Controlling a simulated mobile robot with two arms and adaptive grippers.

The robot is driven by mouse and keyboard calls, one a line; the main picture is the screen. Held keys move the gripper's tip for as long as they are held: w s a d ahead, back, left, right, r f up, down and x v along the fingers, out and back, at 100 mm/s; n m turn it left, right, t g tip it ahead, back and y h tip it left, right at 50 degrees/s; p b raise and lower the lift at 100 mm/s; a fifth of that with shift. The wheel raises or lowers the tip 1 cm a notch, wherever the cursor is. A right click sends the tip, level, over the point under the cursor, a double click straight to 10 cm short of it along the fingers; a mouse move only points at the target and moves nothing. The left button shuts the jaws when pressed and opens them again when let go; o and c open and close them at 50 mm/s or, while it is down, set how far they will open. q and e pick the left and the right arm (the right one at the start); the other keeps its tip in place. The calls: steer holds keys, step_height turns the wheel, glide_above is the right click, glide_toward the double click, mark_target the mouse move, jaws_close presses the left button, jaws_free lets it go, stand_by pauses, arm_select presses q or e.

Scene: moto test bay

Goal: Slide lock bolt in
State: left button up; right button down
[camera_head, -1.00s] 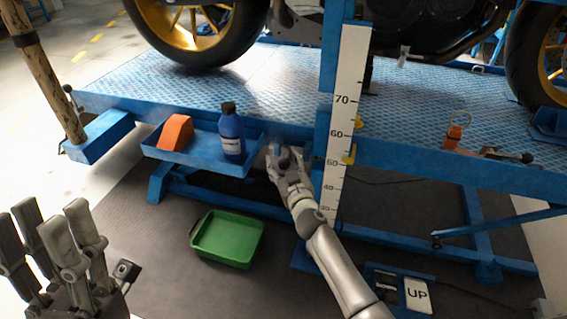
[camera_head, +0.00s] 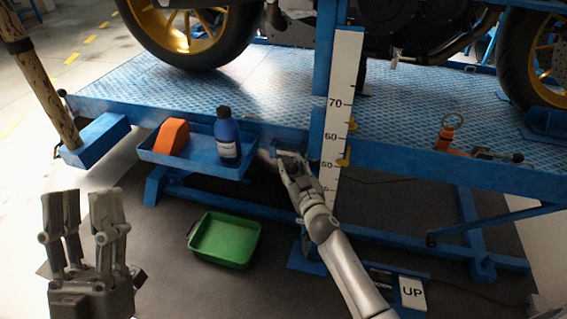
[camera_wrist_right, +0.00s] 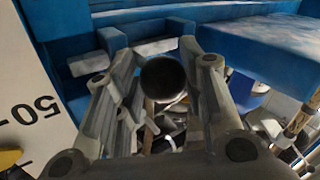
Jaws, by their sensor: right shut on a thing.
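My right gripper (camera_head: 289,166) is at the blue lift frame, just left of the white height scale. In the right wrist view its fingers (camera_wrist_right: 160,100) are shut on a dark round knob (camera_wrist_right: 163,78), seen end-on, which I take to be the lock bolt's handle. Grey metal bars (camera_wrist_right: 140,48) lie just beyond the knob, against the blue frame. The bolt's shaft is hidden, so I cannot tell how far in it is. My left gripper (camera_head: 88,205) is raised at the lower left, fingers apart and empty.
A blue shelf (camera_head: 200,166) beside the right gripper carries a blue bottle (camera_head: 227,138) and an orange block (camera_head: 172,137). The height scale (camera_head: 340,110) stands close to its right. A green tray (camera_head: 225,240) lies on the floor. A motorcycle stands on the lift platform (camera_head: 270,85).

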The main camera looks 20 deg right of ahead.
steer(key=shift+s+d+f, duration=0.2)
steer(key=shift+s+d, duration=0.1)
steer(key=shift+s, duration=0.1)
arm_select(q)
steer(key=shift+w+f+g+y, duration=0.4)
steer(key=shift+w+f+g, duration=0.2)
steer(key=shift+w+f, duration=0.15)
arm_select(e)
steer(key=c, duration=1.3)
jaws_free()
steer(key=shift+o, duration=1.3)
arm_select(q)
steer(key=shift+r, duration=0.1)
arm_select(e)
steer(key=shift+r, duration=0.1)
arm_select(q)
steer(key=shift+d+h, duration=0.1)
steer(key=shift+h, duration=0.2)
arm_select(e)
steer(key=shift+d, duration=0.1)
steer(key=shift+w, duration=0.1)
